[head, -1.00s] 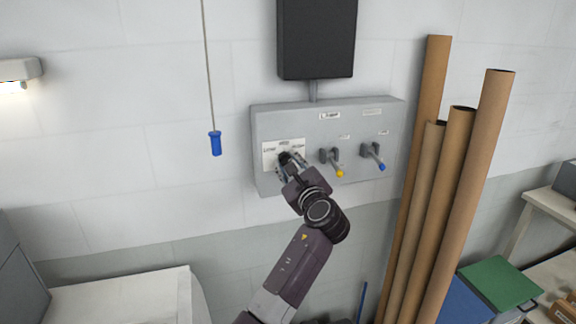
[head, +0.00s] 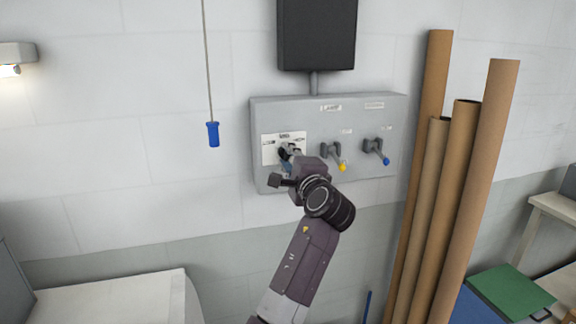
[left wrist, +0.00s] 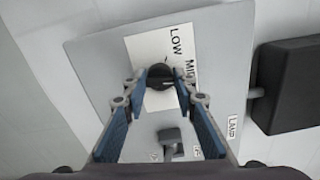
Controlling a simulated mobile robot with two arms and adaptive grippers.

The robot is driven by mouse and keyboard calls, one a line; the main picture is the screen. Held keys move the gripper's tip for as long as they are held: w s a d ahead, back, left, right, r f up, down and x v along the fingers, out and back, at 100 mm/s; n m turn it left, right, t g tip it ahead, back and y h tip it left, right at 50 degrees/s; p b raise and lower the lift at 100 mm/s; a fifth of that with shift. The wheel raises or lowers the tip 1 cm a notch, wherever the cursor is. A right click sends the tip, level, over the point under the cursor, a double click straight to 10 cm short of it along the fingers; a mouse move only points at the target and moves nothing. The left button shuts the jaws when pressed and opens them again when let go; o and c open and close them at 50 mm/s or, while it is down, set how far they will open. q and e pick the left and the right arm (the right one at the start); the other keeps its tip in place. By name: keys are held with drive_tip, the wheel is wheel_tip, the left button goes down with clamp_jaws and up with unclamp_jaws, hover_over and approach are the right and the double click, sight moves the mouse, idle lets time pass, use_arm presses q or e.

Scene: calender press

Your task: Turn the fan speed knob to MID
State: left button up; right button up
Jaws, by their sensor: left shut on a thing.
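The fan speed knob (left wrist: 160,75) is black and round, on a white label plate (left wrist: 145,48) reading LOW and MID in the left wrist view. A light mark shows on the knob's face, toward the MID side; I cannot tell its exact setting. My left gripper (left wrist: 161,89) is shut on the knob, one fingertip on each side of it. In the head view the left gripper (head: 288,154) is at the left part of the grey control panel (head: 350,184) and largely hides the knob. My right gripper is in neither view.
Beside the knob, a yellow-tipped lever (head: 333,154) and a blue-tipped lever (head: 376,150) stick out of the panel. A black box (head: 317,35) hangs above. A blue pull handle (head: 213,134) hangs left. Tall cardboard tubes (head: 455,190) stand right.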

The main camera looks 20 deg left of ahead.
use_arm(q)
drive_tip(key=shift+f+n+b, duration=0.15)
drive_tip(key=shift+n+b, duration=0.35)
drive_tip(key=shift+n, duration=0.3)
drive_tip(key=o, duration=0.8)
drive_tip(key=shift+c, duration=0.2)
drive_tip(key=o, duration=0.4)
drive_tip(key=shift+s, duration=0.1)
drive_tip(key=v, duration=0.7)
